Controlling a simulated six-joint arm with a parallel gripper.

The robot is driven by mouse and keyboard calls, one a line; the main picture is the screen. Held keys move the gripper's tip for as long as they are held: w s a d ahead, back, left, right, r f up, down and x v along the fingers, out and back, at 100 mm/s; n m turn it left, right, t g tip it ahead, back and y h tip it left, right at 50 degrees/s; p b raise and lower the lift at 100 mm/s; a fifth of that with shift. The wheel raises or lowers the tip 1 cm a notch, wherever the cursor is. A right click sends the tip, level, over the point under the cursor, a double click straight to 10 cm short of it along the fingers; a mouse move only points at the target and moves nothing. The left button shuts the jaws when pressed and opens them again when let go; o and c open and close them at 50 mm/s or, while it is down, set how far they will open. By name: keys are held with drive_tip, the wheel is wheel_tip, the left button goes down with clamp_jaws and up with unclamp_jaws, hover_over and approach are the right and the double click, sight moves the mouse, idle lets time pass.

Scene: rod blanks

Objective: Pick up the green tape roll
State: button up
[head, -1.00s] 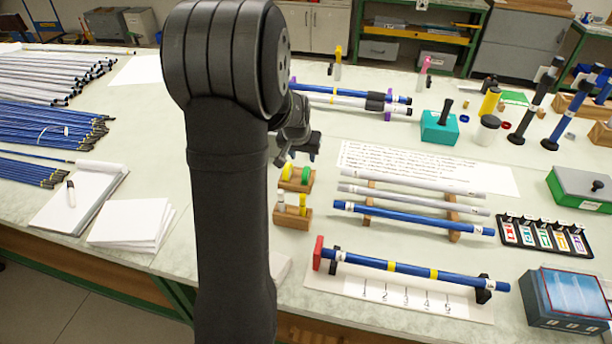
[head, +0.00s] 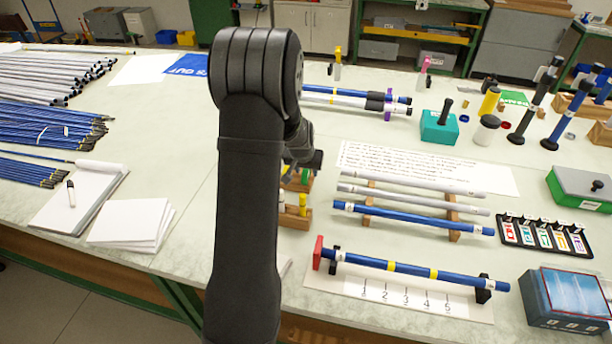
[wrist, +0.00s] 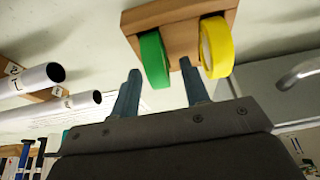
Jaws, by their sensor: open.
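The green tape roll (wrist: 154,59) stands on edge on a wooden holder (wrist: 172,18), beside a yellow tape roll (wrist: 216,47). In the wrist view my gripper (wrist: 160,82) is open. Its two fingertips point at the rolls, with the green roll between and just beyond them. I see nothing held. In the head view a bit of the green roll (head: 305,176) shows under my gripper (head: 303,172), and my arm hides much of the holder.
White and blue rods (head: 415,218) lie on wooden supports to the right. In the wrist view a white tube end (wrist: 50,74) lies left of my fingers.

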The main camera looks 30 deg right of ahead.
clamp_jaws()
drive_tip(key=shift+r, duration=0.15)
drive_tip(key=shift+r, duration=0.3)
wheel_tip(320, 180, up, 4)
drive_tip(key=shift+s+d+f, duration=0.1)
drive_tip(key=shift+s, duration=0.05)
drive_tip(key=s+d+r, duration=0.4)
drive_tip(key=s+r, duration=0.2)
drive_tip(key=s, duration=0.4)
drive_tip(key=shift+s+r, duration=0.2)
drive_tip(key=shift+s, duration=0.15)
